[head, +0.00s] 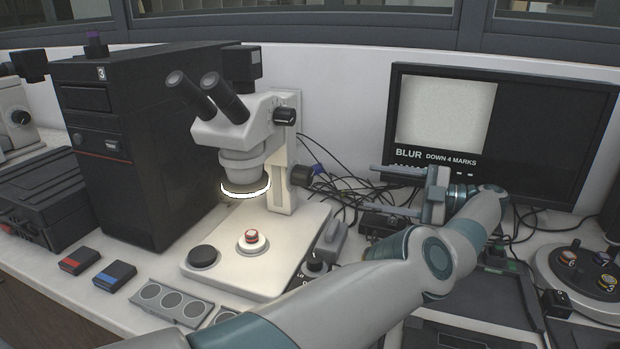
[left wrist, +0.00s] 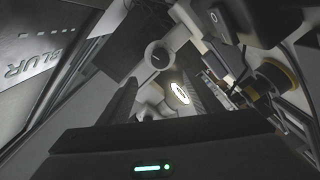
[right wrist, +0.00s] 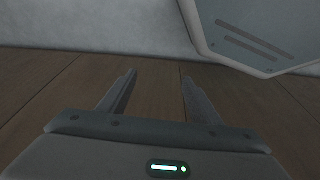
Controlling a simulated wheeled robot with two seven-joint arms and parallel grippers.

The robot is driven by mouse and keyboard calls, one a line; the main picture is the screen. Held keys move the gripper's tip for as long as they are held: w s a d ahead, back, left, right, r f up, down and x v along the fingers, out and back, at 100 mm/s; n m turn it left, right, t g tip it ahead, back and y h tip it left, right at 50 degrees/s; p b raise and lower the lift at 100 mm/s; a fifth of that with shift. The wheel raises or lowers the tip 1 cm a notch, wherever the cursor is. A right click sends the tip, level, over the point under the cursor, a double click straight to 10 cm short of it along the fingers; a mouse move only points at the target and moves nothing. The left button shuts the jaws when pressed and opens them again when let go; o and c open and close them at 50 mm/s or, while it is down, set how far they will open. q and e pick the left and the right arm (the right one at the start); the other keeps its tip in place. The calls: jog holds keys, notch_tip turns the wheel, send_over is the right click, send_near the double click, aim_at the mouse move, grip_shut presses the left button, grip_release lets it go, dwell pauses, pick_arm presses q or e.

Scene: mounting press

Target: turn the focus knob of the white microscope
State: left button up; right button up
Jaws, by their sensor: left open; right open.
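The white microscope (head: 232,130) stands on its pale base, with a glowing ring light under its head. The black focus knob (head: 301,175) sticks out from the right side of its column. My left gripper (head: 375,185) is open and empty, to the right of this knob and apart from it, fingers pointing left. In the left wrist view, a round knob with a light mark (left wrist: 158,55), seemingly the focus knob, shows face-on beyond the fingers, and the ring light (left wrist: 180,93) glows near them. My right gripper (right wrist: 157,95) is open and empty over brown wooden boards.
Loose cables (head: 345,180) lie behind the knob. A black tower (head: 150,130) stands left of the microscope. A small dial box (head: 315,268) sits right of the base.

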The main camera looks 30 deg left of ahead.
pick_arm(q)
jog(key=shift+p, duration=0.65)
pick_arm(e)
jog(key=shift+s+f+p, duration=0.7)
jog(key=shift+f+p, duration=1.95)
jog(key=shift+f, duration=3.15)
pick_arm(q)
jog(key=p, duration=0.5)
send_near(311, 177)
jog(key=x, duration=0.4)
jog(key=shift+s+a+r, duration=0.1)
jog(key=shift+a+r, duration=0.05)
jog(key=shift+a, duration=0.2)
pick_arm(e)
jog(key=w+a+r+t+y, duration=0.2)
jog(key=w+a+r+t, duration=0.2)
jog(key=a+t, duration=0.1)
pick_arm(q)
jog(key=p+x, duration=0.2)
jog(key=x, duration=0.3)
jog(key=shift+a, duration=0.45)
pick_arm(e)
jog(key=s+d+f+g+h, duration=0.1)
jog(key=s+d+f+g, duration=0.1)
jog(key=s, duration=0.5)
jog(key=shift+d+f+n, duration=0.3)
jog(key=shift+d+f, duration=0.1)
jog(key=shift+f, duration=0.1)
